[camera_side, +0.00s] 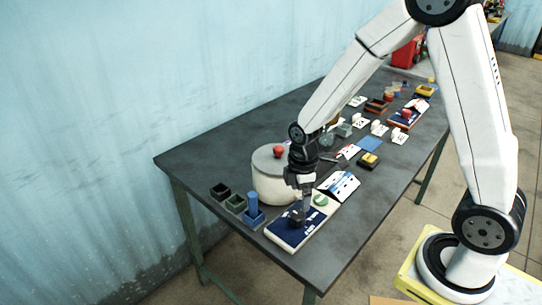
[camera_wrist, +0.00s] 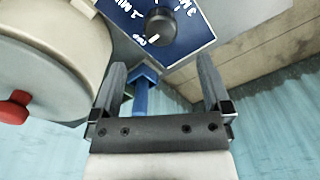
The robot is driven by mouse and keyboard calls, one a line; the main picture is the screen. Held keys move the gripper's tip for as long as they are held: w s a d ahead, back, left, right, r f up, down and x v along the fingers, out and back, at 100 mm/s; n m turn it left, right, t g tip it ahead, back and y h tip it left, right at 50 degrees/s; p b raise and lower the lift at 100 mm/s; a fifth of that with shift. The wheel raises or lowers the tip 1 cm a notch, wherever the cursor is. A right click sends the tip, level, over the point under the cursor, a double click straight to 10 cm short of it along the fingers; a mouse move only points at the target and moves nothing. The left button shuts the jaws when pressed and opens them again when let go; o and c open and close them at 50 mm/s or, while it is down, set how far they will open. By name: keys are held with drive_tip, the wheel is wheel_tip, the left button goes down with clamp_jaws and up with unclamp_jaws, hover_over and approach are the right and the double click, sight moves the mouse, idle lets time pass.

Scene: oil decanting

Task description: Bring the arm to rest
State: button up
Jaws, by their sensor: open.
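A black dial knob (camera_wrist: 160,26) on the blue panel (camera_wrist: 196,42) shows just beyond the fingertips.
A cream pot (camera_side: 270,187) with a red lid knob (camera_side: 278,151) stands close beside my gripper. A blue peg (camera_side: 252,203) stands in a holder near dark square cups (camera_side: 221,191). Several cards and small blocks lie farther along the dark table (camera_side: 205,158).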

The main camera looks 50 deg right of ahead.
idle(0.3)
drive_tip(key=shift+s+a+r+m, duration=0.1)
drive_tip(key=shift+s+r+m, duration=0.5)
drive_tip(key=shift+m, duration=0.3)
drive_tip(key=s+r+m+t, duration=0.2)
drive_tip(key=s+r+m, duration=0.2)
drive_tip(key=m, duration=0.5)
drive_tip(key=shift+s+a+r+m+t, duration=0.15)
drive_tip(key=shift+s+a+m+t, duration=0.25)
drive_tip(key=shift+s, duration=0.7)
